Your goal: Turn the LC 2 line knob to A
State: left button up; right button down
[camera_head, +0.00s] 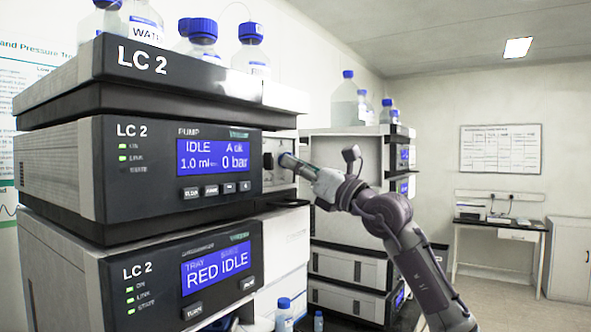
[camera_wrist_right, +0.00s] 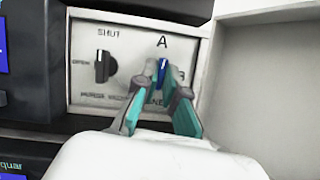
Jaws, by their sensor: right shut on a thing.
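The LC 2 line knob (camera_wrist_right: 162,70) is a small blue knob on the light panel (camera_wrist_right: 85,35) of the LC 2 pump module (camera_head: 60,170). In the right wrist view it stands nearly upright below the letter A, with the B mark to its lower right. My right gripper (camera_wrist_right: 159,92) is shut on the knob, one finger on each side, and the fingers hide its lower part. In the head view the right gripper (camera_head: 283,160) reaches the panel from the right and hides the knob. The pump screen (camera_head: 213,163) reads IDLE, A ok, 0 bar. My left gripper is not in view.
A black purge knob (camera_wrist_right: 105,66) sits left of the line knob, with SHUT above it. Blue-capped bottles (camera_head: 202,40) stand on top of the stack. A second stack (camera_head: 345,190) stands behind my right arm. A pale wall or door (camera_wrist_right: 265,80) borders the panel's right.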

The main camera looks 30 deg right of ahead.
jog(key=shift+d+r+n+y, duration=0.15)
jog(key=shift+n+y, duration=0.45)
jog(key=shift+n, duration=0.7)
jog(key=c, duration=1.3)
grip_release()
jog(key=shift+o, duration=0.2)
